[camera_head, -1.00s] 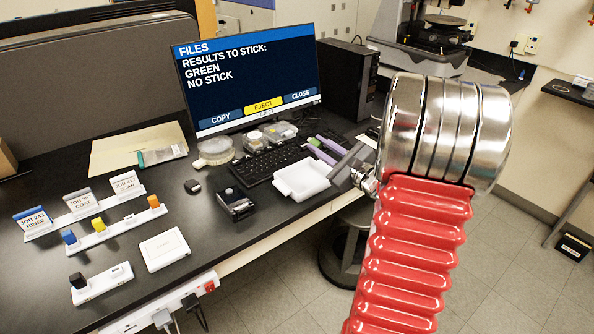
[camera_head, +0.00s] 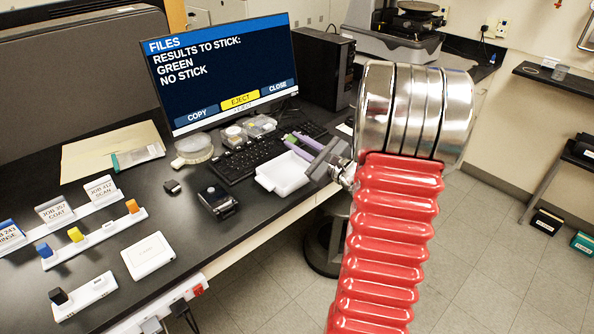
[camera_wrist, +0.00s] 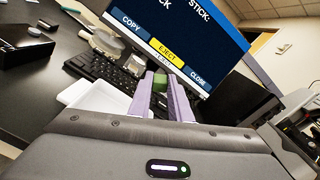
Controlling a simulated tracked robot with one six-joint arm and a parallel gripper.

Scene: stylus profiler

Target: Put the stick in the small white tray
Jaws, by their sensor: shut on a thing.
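My gripper (camera_head: 300,146) has purple fingers and is over the bench edge near the keyboard. In the wrist view its fingertips (camera_wrist: 160,84) are shut on a small green stick (camera_wrist: 160,80), mostly hidden between them. The small white tray (camera_head: 272,184) lies empty on the bench in front of the keyboard, just below and left of the fingers in the head view. It also shows in the wrist view (camera_wrist: 78,98), left of the fingers, partly hidden by my gripper body.
A monitor (camera_head: 222,80) reads "RESULTS TO STICK: GREEN, NO STICK". A keyboard (camera_head: 240,163) and a black device (camera_head: 218,201) lie near the tray. White racks (camera_head: 115,228) with coloured sticks and a white box (camera_head: 149,255) are at left. A computer tower (camera_head: 325,70) stands behind.

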